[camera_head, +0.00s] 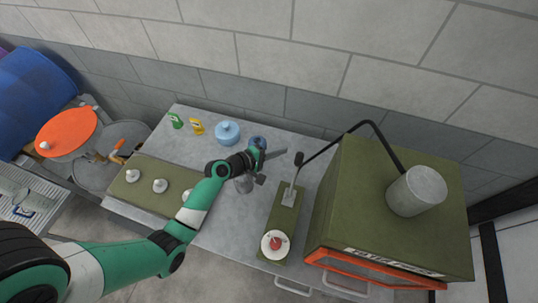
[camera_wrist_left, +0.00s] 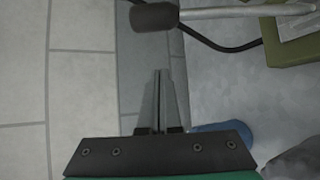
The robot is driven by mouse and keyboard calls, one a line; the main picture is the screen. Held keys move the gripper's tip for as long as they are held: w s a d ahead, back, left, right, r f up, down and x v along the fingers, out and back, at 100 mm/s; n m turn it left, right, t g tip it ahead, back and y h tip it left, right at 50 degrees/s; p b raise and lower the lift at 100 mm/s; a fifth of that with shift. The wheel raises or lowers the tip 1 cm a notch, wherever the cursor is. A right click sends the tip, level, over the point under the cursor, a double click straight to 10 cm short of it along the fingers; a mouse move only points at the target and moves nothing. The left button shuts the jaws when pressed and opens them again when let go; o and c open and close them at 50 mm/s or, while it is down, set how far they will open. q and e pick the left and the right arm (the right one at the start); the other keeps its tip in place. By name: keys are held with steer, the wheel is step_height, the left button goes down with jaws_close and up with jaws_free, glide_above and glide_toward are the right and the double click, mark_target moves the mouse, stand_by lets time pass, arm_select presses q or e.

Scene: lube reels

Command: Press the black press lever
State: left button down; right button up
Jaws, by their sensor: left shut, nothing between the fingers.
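The black press lever shows in the head view as a black knob (camera_head: 299,158) on a metal rod. The rod rises from a grey bracket (camera_head: 289,196) on a green board (camera_head: 280,222). In the left wrist view the black knob (camera_wrist_left: 154,16) and its rod (camera_wrist_left: 235,11) lie across the top. My left gripper (camera_head: 284,151) is shut and empty, just left of the knob in the head view. Its closed fingertips (camera_wrist_left: 160,73) point toward the knob in the wrist view, with a visible gap between them. My right gripper is out of view.
A green cabinet (camera_head: 365,190) with a grey cylinder (camera_head: 417,191) and bent black pipe stands right of the board. A red button (camera_head: 275,243) sits at the board's front. Blue pot (camera_head: 227,132) and bottles stand at the back left. The wall (camera_head: 300,60) is close behind.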

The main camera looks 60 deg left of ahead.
mark_target(295, 176)
arm_select(q)
steer(key=d, duration=0.1)
steer(key=d+p, duration=0.1)
steer(key=w+d+p, duration=0.1)
steer(key=shift+d+r, duration=0.3)
steer(key=shift+d, duration=0.05)
